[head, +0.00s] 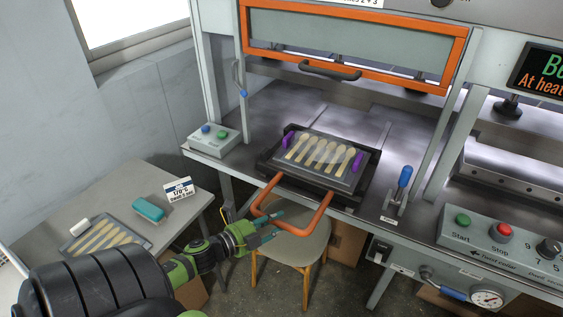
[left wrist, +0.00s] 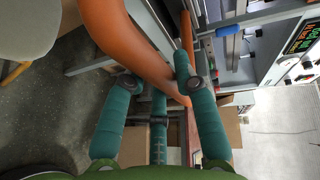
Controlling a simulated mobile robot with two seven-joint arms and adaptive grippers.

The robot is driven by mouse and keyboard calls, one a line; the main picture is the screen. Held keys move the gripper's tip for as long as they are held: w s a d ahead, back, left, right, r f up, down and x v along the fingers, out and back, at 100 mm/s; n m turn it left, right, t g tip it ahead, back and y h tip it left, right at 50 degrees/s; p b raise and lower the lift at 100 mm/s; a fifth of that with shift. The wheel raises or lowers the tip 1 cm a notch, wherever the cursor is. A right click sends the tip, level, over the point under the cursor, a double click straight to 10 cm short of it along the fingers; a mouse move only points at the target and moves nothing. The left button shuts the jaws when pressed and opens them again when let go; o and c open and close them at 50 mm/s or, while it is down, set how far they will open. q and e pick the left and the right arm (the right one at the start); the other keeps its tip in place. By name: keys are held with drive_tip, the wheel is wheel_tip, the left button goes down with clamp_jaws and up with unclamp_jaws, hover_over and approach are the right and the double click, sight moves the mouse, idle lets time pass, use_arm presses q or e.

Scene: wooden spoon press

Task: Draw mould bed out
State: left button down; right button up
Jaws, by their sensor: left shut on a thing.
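The mould bed is a black tray (head: 263,166) lying at the front of the press table, its front part at the table edge. It bears a mould plate with several pale wooden spoons (head: 322,152) and two purple grips (head: 358,162). Its orange U-shaped handle (head: 318,220) sticks out over the table's front edge. My left gripper (head: 268,228) is shut on the handle's front bar, near its left corner. In the left wrist view the orange bar (left wrist: 125,35) runs between the teal fingers (left wrist: 157,82). My right gripper is out of view.
The orange-framed guard (head: 350,45) is raised above the bed. A blue-handled lever (head: 404,180) stands to the right, a button box (head: 214,138) to the left. A stool (head: 300,245) is under the handle. A side table (head: 110,190) at left holds more spoons.

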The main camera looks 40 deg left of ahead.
use_arm(q)
drive_tip(key=s, duration=0.3)
drive_tip(key=shift+s+d+p, duration=0.1)
drive_tip(key=shift+d+p, duration=0.2)
drive_tip(key=shift+d, duration=0.1)
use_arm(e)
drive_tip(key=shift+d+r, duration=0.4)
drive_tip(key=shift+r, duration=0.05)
use_arm(q)
drive_tip(key=shift+r, duration=0.1)
drive_tip(key=c, duration=0.9)
unclamp_jaws()
drive_tip(key=shift+c, duration=0.2)
drive_tip(key=v, duration=1.1)
drive_tip(key=shift+s, duration=0.35)
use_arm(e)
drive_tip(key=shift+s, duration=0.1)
